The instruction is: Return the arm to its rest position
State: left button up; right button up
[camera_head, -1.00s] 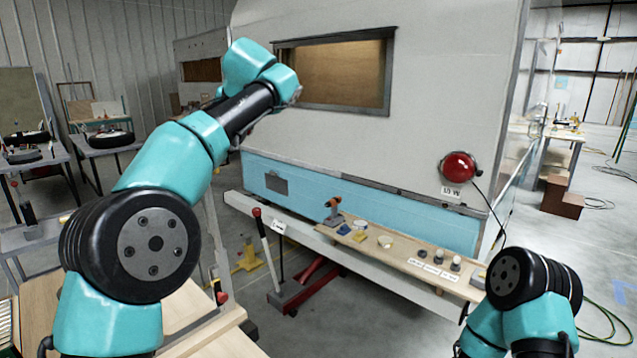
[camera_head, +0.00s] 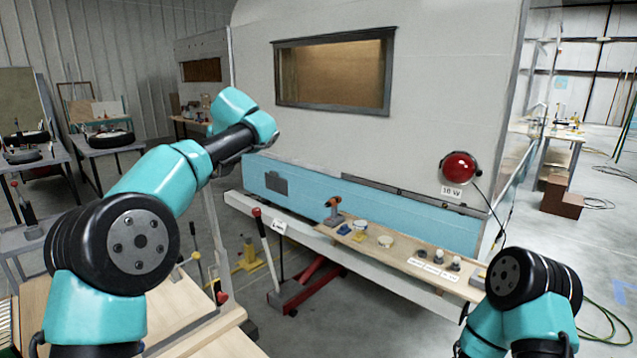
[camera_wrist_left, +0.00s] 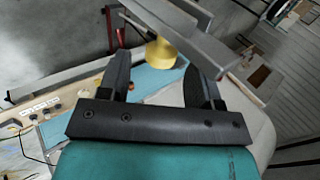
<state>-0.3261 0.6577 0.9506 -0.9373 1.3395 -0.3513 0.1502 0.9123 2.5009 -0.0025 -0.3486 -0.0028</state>
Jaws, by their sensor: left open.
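My left arm (camera_head: 150,190) is teal and black and reaches up from the lower left in the head view. Its wrist end is raised in front of the camper wall. The left gripper (camera_wrist_left: 156,70) shows in the left wrist view with its two dark fingers apart and nothing held between them. In the head view the fingers are hidden or cannot be made out. My right arm (camera_head: 520,290) shows at the lower right, bent, and its gripper is outside the picture.
The white and blue camper (camera_head: 440,70) fills the middle back, with a red lamp (camera_head: 459,167) on its side. A wooden shelf (camera_head: 405,257) with small items runs along its lower edge. A red floor jack (camera_head: 305,285) and yellow stand (camera_head: 249,257) are below. A wooden bench (camera_head: 215,345) is front left.

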pick_arm(q)
jog(key=x, duration=0.4)
jog(key=shift+w+a+f, duration=0.15)
jog(key=shift+a+f, duration=0.05)
jog(key=shift+f, duration=0.1)
jog(key=shift+a, duration=0.15)
jog(key=v, duration=1.2)
jog(key=shift+d+r, duration=0.3)
jog(key=shift+d, duration=0.05)
